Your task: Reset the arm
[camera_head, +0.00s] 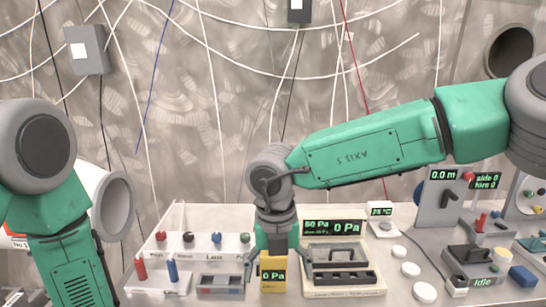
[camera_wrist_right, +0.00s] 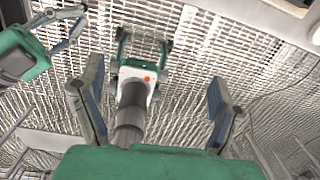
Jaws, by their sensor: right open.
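My right arm (camera_head: 365,145) comes in from the right in the head view, bends at a grey joint and points down at the middle of the bench.
A yellow box reading 0 Pa (camera_head: 273,274) stands at the right arm's lower end. Beside it are a pressure panel (camera_head: 343,290) and a white rack of coloured knobs (camera_head: 208,245). Several devices crowd the bench's right side. Metal grating (camera_wrist_right: 185,75) fills the wrist view.

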